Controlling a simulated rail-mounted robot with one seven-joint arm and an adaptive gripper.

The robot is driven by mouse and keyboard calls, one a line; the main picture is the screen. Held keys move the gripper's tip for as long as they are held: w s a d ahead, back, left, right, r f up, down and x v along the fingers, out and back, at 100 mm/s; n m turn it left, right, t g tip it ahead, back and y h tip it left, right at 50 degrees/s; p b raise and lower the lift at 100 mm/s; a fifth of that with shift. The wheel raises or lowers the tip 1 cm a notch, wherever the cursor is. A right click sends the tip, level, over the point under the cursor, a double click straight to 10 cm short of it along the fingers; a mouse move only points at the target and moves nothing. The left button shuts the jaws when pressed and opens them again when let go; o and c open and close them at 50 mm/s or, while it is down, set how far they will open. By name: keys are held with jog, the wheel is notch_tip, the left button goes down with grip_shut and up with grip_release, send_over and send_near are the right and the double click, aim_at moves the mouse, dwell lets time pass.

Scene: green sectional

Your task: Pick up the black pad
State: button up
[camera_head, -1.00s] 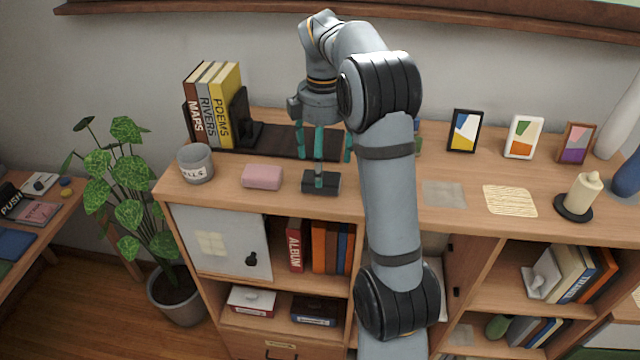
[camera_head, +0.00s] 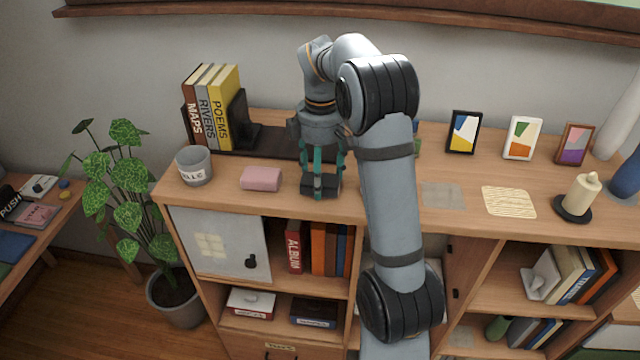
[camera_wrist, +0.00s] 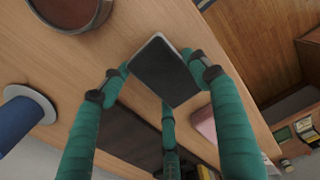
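The black pad (camera_head: 326,193) lies at the front of the shelf top, partly hidden by my gripper. In the wrist view the pad (camera_wrist: 165,75) is a dark rectangle with a thin grey edge, lying between my fingertips. My gripper (camera_head: 321,181) points down over the pad. Its teal fingers stand around it, with the tips close to its edges. The wrist view shows one fingertip left, one right and one below the pad. I cannot tell whether they touch or press on it.
A pink block (camera_head: 261,178) sits just left of the pad, with a grey cup (camera_head: 195,165) beyond it. A dark mat (camera_head: 275,143) and books (camera_head: 212,107) are behind. Picture frames (camera_head: 463,132) and a candle (camera_head: 582,192) stand to the right.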

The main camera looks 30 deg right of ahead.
jog(key=c, duration=0.5)
jog(key=shift+r, duration=0.1)
jog(key=shift+r, duration=0.2)
notch_tip(320, 180, up, 4)
jog(key=shift+d, duration=0.1)
jog(key=shift+c, duration=0.2)
jog(key=s+d+r+p, duration=0.1)
jog(key=s+d+r, duration=0.1)
jog(key=d, duration=0.3)
jog(key=s+d+r, duration=0.2)
jog(key=d+r, duration=0.2)
jog(key=d, duration=0.1)
jog(key=shift+s+d+r+p, duration=0.2)
jog(key=shift+s+d+p, duration=0.1)
jog(key=shift+s+p, duration=0.1)
jog(key=o, duration=0.6)
jog(key=c, duration=0.4)
